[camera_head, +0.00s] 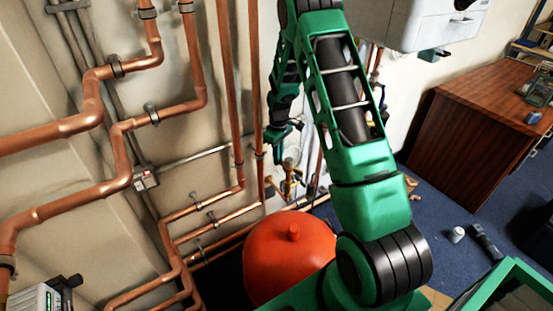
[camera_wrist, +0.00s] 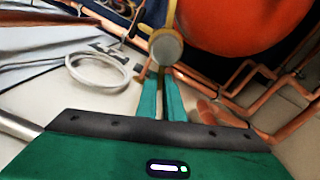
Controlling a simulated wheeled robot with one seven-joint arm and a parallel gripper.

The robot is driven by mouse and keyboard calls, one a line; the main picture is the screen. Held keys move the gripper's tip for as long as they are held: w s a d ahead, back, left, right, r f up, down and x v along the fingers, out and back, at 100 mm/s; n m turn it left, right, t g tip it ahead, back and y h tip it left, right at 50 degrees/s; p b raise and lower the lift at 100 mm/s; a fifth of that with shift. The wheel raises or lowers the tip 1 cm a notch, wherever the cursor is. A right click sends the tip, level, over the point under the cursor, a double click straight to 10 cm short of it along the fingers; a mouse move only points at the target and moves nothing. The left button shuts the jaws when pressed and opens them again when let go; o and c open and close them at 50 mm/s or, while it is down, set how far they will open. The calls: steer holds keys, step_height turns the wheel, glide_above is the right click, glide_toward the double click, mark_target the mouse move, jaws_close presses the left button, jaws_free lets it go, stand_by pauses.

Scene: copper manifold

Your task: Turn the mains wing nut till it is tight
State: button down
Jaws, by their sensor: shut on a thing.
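My gripper (camera_head: 278,152) reaches down at the copper pipework, just left of a small brass fitting (camera_head: 290,172) in the head view. In the wrist view my gripper (camera_wrist: 160,78) has its two green fingers close together, shut on a narrow brass piece, which I take to be the mains wing nut (camera_wrist: 160,86). A round grey end face (camera_wrist: 166,47) with brass around it sits just beyond the fingertips. The fingers hide most of the nut, and how tight it is does not show.
A red-orange vessel (camera_head: 290,255) stands close below the fitting. Copper pipes (camera_head: 210,210) run along the wall to the left. A pale ring (camera_wrist: 98,73) lies left of the fingers. A wooden desk (camera_head: 480,125) stands at the right, with loose items on the blue floor.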

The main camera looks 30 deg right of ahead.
steer(key=s+d+m, duration=0.1)
steer(key=d+m, duration=0.5)
steer(key=m, duration=0.9)
steer(key=shift+s, duration=0.2)
stand_by(0.3)
steer(key=c, duration=1.9)
jaws_free()
steer(key=shift+s, duration=0.1)
steer(key=shift+r, duration=0.1)
